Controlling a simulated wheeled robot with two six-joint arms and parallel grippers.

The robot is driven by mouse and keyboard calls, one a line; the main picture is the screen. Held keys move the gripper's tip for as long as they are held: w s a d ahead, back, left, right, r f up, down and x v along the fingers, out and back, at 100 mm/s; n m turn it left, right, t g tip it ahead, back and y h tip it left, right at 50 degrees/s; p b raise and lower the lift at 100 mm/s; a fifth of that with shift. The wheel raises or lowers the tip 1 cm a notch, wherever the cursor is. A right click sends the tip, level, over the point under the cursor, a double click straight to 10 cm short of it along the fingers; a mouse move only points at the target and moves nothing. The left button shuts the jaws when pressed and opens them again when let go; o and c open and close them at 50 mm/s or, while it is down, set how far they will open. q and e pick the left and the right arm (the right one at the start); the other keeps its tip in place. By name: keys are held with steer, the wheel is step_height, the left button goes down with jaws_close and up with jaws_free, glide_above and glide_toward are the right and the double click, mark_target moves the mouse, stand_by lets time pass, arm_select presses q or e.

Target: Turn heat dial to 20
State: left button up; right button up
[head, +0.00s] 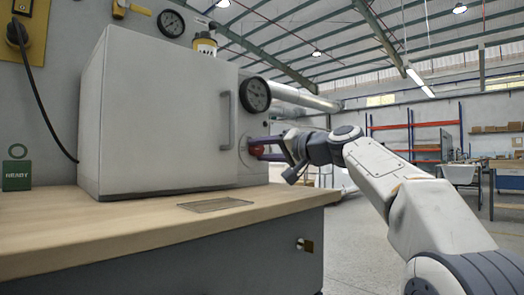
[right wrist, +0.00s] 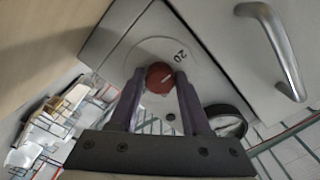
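The heat dial is a red round knob (right wrist: 160,77) on a light disc on the front of a grey oven cabinet (head: 150,115). A "20" is printed on the disc above and right of the knob in the right wrist view. A short white mark on the knob slants up to the right, roughly toward the "20". My right gripper (head: 262,149) reaches the knob from the right, with one finger on each side of it. The fingers appear closed against the knob (head: 254,149). My left gripper is not in view.
A door handle (head: 227,120) and a round black gauge (head: 255,94) are on the cabinet front near my right gripper. The cabinet stands on a wooden bench (head: 120,228). A green padlock-shaped block (head: 16,170) sits at left. The floor to the right is open.

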steer(key=shift+o, duration=1.2)
steer(key=b+v, duration=0.1)
steer(key=v, duration=0.9)
steer(key=shift+s+d, duration=0.1)
steer(key=shift+s, duration=0.05)
